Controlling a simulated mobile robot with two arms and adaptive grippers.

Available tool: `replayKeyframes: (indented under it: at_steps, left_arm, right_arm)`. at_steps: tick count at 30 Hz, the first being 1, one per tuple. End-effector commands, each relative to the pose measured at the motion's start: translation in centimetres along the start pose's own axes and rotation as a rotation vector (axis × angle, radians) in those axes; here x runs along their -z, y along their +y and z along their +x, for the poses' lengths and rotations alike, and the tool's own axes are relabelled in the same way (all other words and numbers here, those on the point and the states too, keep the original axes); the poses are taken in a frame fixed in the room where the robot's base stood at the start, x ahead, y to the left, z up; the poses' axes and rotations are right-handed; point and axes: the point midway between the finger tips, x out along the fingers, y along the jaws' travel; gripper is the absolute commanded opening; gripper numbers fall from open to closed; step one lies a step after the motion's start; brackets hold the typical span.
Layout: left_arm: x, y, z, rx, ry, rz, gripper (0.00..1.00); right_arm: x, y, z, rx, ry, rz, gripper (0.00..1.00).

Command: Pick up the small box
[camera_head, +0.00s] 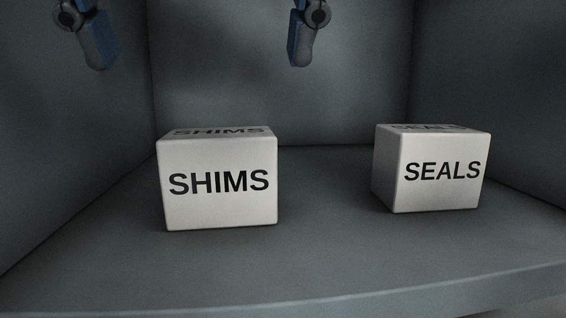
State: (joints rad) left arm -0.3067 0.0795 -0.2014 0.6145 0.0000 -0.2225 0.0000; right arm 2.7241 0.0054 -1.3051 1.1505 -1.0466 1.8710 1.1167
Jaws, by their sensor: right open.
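Two white boxes stand upright on the grey shelf floor. The box marked SHIMS (218,205) is left of the middle. The box marked SEALS (440,192) is at the right, turned a little, and looks slightly smaller in the picture. I cannot tell for sure which one is the small box. My right gripper (200,65) shows at the top as two dark fingers with blue parts, set wide apart, with nothing between them. It appears above the SHIMS box in the picture and apart from it. The rest of this gripper is cut off. My left gripper is not in view.
The boxes stand in a grey bay with a left wall (65,130), a back wall (215,65) and a right wall (490,70). The front edge (300,302) runs along the bottom. The floor between the boxes is clear.

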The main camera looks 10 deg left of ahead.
Motion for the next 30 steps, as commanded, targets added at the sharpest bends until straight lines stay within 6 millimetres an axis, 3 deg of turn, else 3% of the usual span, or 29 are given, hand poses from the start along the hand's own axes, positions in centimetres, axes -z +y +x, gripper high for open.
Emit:
replayKeyframes:
  at_steps: [7,17,24,30]
  left_arm:
    - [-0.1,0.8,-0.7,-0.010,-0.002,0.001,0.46]
    - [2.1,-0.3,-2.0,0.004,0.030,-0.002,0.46]
    - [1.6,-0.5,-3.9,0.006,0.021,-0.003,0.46]
    - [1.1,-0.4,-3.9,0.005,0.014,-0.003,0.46]
  right_arm:
    - [-0.1,-0.1,4.7,0.001,0.004,-0.001,1.00]
    - [-0.1,-0.2,7.1,-0.001,0.004,-0.003,1.00]
    - [-0.1,-0.3,10.5,0.000,0.005,-0.001,1.00]
    - [0.1,-0.2,11.4,-0.002,0.003,0.001,1.00]
